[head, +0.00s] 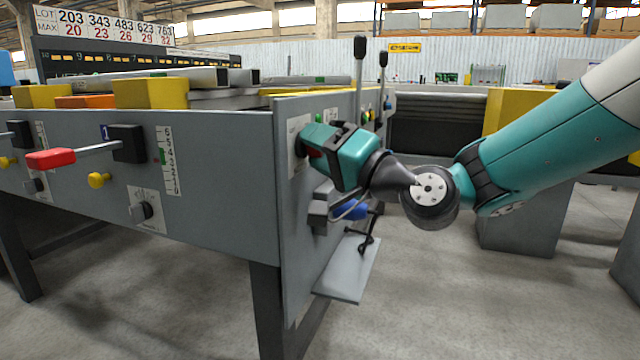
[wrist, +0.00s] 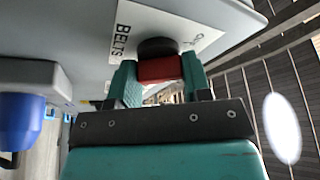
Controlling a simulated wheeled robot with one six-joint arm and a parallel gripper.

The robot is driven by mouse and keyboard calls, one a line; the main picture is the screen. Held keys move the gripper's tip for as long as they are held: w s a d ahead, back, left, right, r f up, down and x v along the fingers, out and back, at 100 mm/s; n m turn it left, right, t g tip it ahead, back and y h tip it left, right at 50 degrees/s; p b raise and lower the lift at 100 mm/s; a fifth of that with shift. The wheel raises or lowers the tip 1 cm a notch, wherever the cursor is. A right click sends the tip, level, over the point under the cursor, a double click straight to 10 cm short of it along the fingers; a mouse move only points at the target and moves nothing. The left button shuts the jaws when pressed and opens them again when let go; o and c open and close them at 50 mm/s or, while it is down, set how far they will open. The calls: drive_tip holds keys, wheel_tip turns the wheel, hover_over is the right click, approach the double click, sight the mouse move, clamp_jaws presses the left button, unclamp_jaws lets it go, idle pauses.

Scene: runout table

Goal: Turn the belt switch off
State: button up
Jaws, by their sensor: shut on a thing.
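The belt switch (wrist: 160,69) has a red handle on a round black base, on a white plate (wrist: 165,32) marked "BELTS" in the wrist view. My gripper (wrist: 160,80) has its two teal fingers on either side of the red handle and is shut on it. In the head view my gripper (head: 308,146) reaches the table's end panel from the right and covers most of the switch. The pointer and the marks of the switch setting are too small or hidden to read.
A blue plug in a grey socket (head: 348,210) sits below my gripper, also seen in the wrist view (wrist: 22,115). Two black-knobbed levers (head: 360,75) stand above. A small grey shelf (head: 350,268) juts out below. The front panel carries a red-handled lever (head: 50,159) and yellow knobs.

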drive_tip(key=n+b, duration=0.1)
drive_tip(key=n+y+b, duration=0.1)
drive_tip(key=b, duration=0.1)
drive_tip(key=shift+w+d+f+n, duration=0.1)
drive_tip(key=shift+f+n, duration=0.1)
drive_tip(key=shift+n, duration=0.1)
drive_tip(key=shift+r+b, duration=0.15)
drive_tip(key=shift+b, duration=0.15)
drive_tip(key=o, duration=0.9)
drive_tip(key=b+v, duration=0.8)
drive_tip(key=v, duration=0.9)
drive_tip(key=shift+d, duration=0.25)
